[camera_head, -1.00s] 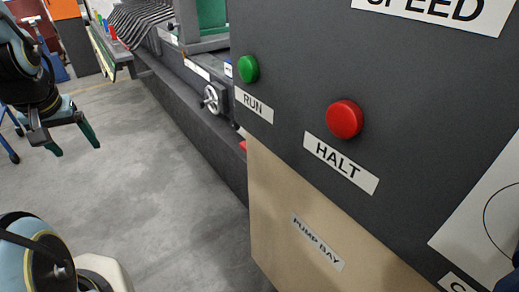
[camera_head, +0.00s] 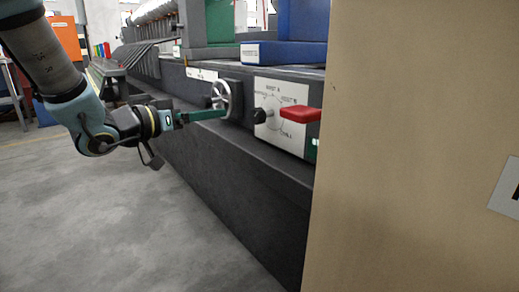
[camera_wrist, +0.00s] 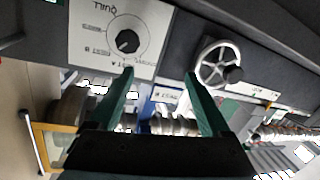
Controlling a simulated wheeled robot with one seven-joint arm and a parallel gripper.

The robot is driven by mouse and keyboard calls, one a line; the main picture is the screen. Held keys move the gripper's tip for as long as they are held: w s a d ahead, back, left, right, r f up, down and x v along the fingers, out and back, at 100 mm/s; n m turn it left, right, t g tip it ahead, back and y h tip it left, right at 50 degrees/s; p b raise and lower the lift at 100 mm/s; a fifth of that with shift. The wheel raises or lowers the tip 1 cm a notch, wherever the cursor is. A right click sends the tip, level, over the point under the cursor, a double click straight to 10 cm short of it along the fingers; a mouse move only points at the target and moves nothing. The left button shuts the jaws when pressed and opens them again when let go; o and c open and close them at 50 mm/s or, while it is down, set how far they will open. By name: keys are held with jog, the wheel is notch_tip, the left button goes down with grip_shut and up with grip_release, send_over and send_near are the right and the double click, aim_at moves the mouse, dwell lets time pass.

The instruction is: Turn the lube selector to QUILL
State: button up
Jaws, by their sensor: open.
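The lube selector is a black knob (camera_head: 261,115) on a white dial plate (camera_head: 291,141) on the dark machine side. In the wrist view the knob (camera_wrist: 128,41) sits in a circle on the plate (camera_wrist: 88,18), with QUILL printed upside down above it. A small pale mark on the knob seems to face lower right; its setting is hard to read. My gripper (camera_head: 226,113) is left of the plate, near the handwheel. In the wrist view its green fingers (camera_wrist: 159,74) are apart and empty, below the knob and to its right.
A spoked handwheel (camera_head: 220,96) stands out close to my fingertips; it also shows in the wrist view (camera_wrist: 218,64). A red handle (camera_head: 300,114) juts out in front of the plate's right part. A tan panel (camera_head: 420,150) fills the right side. Floor at lower left is clear.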

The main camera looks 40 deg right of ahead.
aim_at(254, 117)
jog(key=s+d+g+b, duration=0.1)
jog(key=d, duration=0.3)
jog(key=s+d+f+m+g+b, duration=0.1)
jog(key=s+d+b, duration=0.1)
jog(key=d, duration=0.2)
jog(key=s+d+g+h+b, duration=0.1)
jog(key=d+b, duration=0.1)
jog(key=d, duration=0.2)
jog(key=shift+s+d+f+m, duration=0.25)
jog(key=shift+s+f+m, duration=0.05)
jog(key=shift+s, duration=0.1)
grip_shut()
